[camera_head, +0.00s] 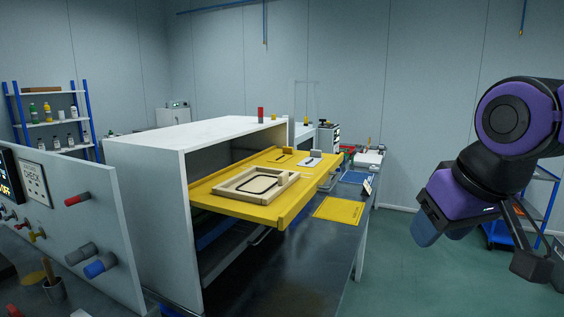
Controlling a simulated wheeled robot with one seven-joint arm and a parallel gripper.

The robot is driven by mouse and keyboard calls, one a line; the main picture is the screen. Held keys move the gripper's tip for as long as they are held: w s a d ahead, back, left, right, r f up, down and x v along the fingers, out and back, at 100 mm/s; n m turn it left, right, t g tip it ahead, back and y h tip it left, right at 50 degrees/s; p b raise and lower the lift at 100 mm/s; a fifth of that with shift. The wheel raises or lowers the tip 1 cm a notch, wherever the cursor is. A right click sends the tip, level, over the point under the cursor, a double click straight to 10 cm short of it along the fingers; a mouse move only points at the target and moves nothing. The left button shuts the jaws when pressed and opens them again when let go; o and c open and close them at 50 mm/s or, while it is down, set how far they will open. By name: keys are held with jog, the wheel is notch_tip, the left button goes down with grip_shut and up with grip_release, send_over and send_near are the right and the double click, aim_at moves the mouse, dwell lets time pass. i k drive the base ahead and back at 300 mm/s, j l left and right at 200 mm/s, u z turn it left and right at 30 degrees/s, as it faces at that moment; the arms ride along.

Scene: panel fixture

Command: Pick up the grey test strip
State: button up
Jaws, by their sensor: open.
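I cannot pick out the grey test strip with certainty. A small pale grey piece (311,161) lies near the far right part of a yellow tray (240,206), and a thin dark piece (281,158) lies to its left; both are too small to identify. The tray sticks out of a white cabinet (146,170). A beige frame (232,192) with a dark outline inside sits on the tray's near part. My gripper (497,250) is open at the right, over the green floor and well apart from the tray. Nothing shows between its fingers.
A white panel (74,221) with knobs stands at the left. A dark bench (307,268) runs under the tray, with a yellow sheet (340,210) on it. A blue trolley (538,205) is behind my arm. Floor between bench and gripper is clear.

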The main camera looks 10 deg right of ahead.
aim_at(315, 157)
jog(key=i+l+u, duration=0.1)
jog(key=u, duration=0.35)
jog(key=l+u, duration=0.2)
jog(key=u, duration=0.25)
jog(key=i+l+u, duration=0.1)
jog(key=l+u, duration=0.15)
jog(key=u, duration=0.2)
jog(key=i+l, duration=0.1)
jog(key=l, duration=0.7)
jog(key=i+l, duration=0.1)
jog(key=l, duration=1.45)
jog(key=i+l, duration=0.15)
jog(key=l, duration=0.6)
jog(key=i+l, duration=0.1)
jog(key=l, duration=0.7)
